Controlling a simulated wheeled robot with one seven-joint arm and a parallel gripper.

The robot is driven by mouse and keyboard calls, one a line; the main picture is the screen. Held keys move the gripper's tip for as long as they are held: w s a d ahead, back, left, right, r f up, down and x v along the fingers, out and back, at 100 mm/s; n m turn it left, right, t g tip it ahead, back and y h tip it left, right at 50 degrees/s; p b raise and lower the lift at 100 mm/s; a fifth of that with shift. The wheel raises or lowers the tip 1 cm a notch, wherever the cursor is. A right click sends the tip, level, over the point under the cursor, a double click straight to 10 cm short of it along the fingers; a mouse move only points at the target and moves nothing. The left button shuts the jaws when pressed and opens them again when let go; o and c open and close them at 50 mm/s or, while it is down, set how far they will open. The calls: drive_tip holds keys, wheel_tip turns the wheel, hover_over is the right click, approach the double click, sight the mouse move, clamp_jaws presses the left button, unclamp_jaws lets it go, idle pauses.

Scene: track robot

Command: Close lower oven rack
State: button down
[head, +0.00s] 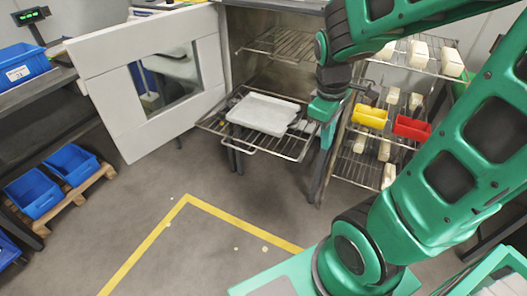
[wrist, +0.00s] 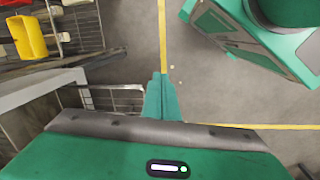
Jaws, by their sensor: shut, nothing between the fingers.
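The oven (head: 268,75) stands open in the head view, its white door (head: 105,60) swung out to the left. The lower oven rack (head: 272,147), a wire grid, is pulled out past the oven front. A white tray (head: 262,113) lies on it. My gripper (head: 328,138) is at the right side of the pulled-out rack, its fingers pointing down and closed together with nothing held. In the wrist view the closed green fingers (wrist: 163,88) are beside the rack wires (wrist: 118,100). Whether they touch the rack I cannot tell.
An upper rack (head: 282,42) sits inside the oven. A wire shelf to the right holds a yellow bin (head: 370,117), a red bin (head: 411,128) and several pale blocks. Blue bins (head: 34,192) are on a pallet at left. The floor in front is clear, with yellow line marking (head: 150,240).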

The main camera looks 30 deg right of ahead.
drive_tip(key=w+a+f+n+t+h, duration=0.1)
drive_tip(key=w+a+f+n, duration=0.4)
drive_tip(key=w+a+n, duration=0.4)
drive_tip(key=w+a+f+n+t+h, duration=0.1)
drive_tip(key=w+a+f+n, duration=0.4)
drive_tip(key=n, duration=0.6)
drive_tip(key=w+d+f, duration=0.5)
drive_tip(key=d+f, duration=0.2)
drive_tip(key=f, duration=0.2)
drive_tip(key=shift+w+d+f, duration=0.15)
drive_tip(key=shift+w+f, duration=0.15)
drive_tip(key=shift+w, duration=0.1)
